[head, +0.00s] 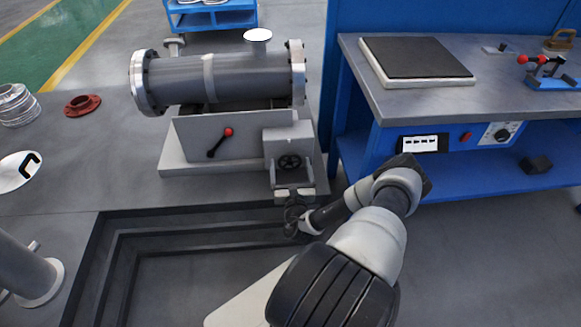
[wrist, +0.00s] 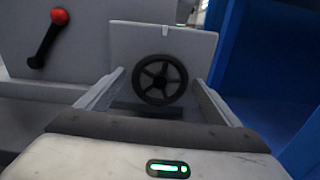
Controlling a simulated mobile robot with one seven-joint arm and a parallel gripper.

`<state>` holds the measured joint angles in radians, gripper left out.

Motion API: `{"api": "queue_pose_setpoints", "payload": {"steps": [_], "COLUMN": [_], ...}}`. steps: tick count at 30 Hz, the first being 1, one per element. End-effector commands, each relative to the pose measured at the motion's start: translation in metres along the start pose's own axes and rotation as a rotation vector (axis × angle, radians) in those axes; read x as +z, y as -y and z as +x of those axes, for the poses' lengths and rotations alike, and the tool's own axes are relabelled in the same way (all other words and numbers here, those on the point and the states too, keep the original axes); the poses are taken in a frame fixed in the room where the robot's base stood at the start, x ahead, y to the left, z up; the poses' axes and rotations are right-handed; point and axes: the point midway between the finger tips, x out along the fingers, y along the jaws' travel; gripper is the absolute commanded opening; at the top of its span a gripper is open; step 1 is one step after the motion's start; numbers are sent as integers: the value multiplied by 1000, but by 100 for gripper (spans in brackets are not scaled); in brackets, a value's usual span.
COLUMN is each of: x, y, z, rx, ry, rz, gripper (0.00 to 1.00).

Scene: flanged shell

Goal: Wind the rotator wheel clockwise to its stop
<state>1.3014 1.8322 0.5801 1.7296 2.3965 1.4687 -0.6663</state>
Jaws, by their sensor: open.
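The rotator wheel (head: 289,162) is a small dark spoked handwheel on the front face of a grey box (head: 284,138), at the right end of the shell's stand. In the wrist view the wheel (wrist: 160,80) is near the centre, with its rim and spokes in plain sight. My gripper (head: 291,180) is open and faces the wheel from the front. In the wrist view its fingers (wrist: 158,88) stand left and right of the wheel, with a gap on each side. No contact shows; I cannot tell how far the fingertips are from the rim in depth.
The grey flanged shell (head: 235,78) lies on its stand above. A red-knobbed lever (head: 219,142) is left of the wheel. A blue workbench (head: 440,100) stands close on the right. A stepped recess (head: 170,245) is in the floor in front.

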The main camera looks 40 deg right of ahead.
Motion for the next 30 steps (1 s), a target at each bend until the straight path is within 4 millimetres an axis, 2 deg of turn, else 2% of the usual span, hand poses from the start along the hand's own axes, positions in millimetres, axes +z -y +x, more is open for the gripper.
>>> {"api": "queue_pose_setpoints", "payload": {"steps": [1,8,20,30], "x": [0,0,1,0], "y": [0,0,0,0], "z": [0,0,-1,-2], "rx": [0,0,-1,-3], "ry": [0,0,0,-1], "rz": [0,0,74,338], "gripper": [85,46,46,46]}}
